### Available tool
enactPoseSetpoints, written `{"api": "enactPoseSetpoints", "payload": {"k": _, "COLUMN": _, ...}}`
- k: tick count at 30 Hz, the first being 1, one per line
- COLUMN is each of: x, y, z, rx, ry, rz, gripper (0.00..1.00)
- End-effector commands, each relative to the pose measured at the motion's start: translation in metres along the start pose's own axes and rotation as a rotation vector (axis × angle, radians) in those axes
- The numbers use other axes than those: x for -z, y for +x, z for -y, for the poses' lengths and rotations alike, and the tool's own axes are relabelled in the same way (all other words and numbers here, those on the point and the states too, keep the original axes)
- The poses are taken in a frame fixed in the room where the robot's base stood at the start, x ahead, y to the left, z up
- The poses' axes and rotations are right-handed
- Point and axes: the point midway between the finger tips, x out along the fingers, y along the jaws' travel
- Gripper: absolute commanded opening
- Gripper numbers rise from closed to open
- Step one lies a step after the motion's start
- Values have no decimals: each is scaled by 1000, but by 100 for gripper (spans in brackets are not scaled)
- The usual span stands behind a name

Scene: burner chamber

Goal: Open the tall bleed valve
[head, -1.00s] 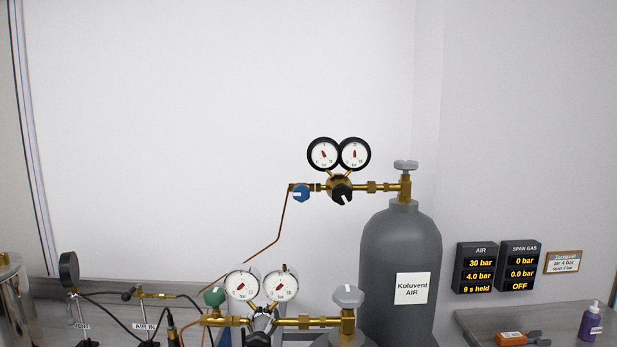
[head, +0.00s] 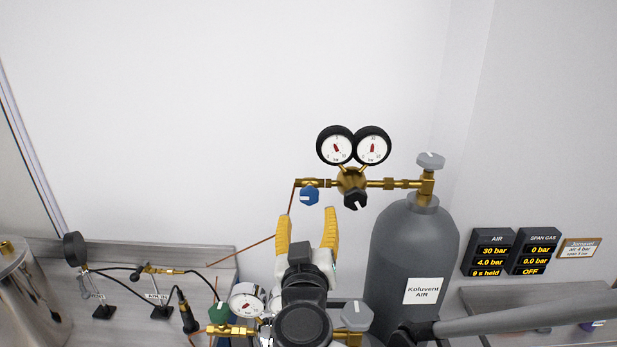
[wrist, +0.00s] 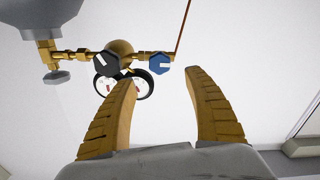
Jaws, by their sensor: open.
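On the tall air cylinder (head: 410,255), a brass regulator (head: 352,181) carries two dials and a black knob (head: 355,200). A blue knob (head: 309,197) with a white mark hangs at the left end of its brass line; it appears to be the tall bleed valve. My gripper (head: 308,215) is open and empty, its yellow fingers pointing up just below the blue knob in the head view. In the wrist view the blue knob (wrist: 160,64) shows beyond and between the fingertips of my gripper (wrist: 162,80), with no visible contact. The black knob (wrist: 107,64) is left of it there.
A grey valve (head: 431,160) tops the tall cylinder. A shorter assembly with a green knob (head: 219,313) and a grey knob (head: 357,315) stands below, partly hidden by my arm. A copper pipe (head: 240,252) runs down leftward. The AIR display (head: 489,252) reads 30 bar, 4.0 bar.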

Motion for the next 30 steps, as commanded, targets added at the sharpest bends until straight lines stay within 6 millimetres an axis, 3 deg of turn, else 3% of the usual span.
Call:
{"api": "enactPoseSetpoints", "payload": {"k": 9, "x": 1, "y": 62, "z": -2, "rx": -4, "ry": -1, "rz": 2, "gripper": 61}}
{"api": "enactPoseSetpoints", "payload": {"k": 15, "x": 0, "y": 90, "z": -1, "rx": -3, "ry": -1, "rz": 2, "gripper": 61}}
{"api": "enactPoseSetpoints", "payload": {"k": 27, "x": -1, "y": 100, "z": -1, "rx": -1, "ry": -1, "rz": 2, "gripper": 61}}
{"api": "enactPoseSetpoints", "payload": {"k": 28, "x": -1, "y": 100, "z": -1, "rx": -1, "ry": -1, "rz": 2, "gripper": 56}}
{"api": "enactPoseSetpoints", "payload": {"k": 30, "x": -1, "y": 100, "z": -1, "rx": -1, "ry": -1, "rz": 2, "gripper": 35}}
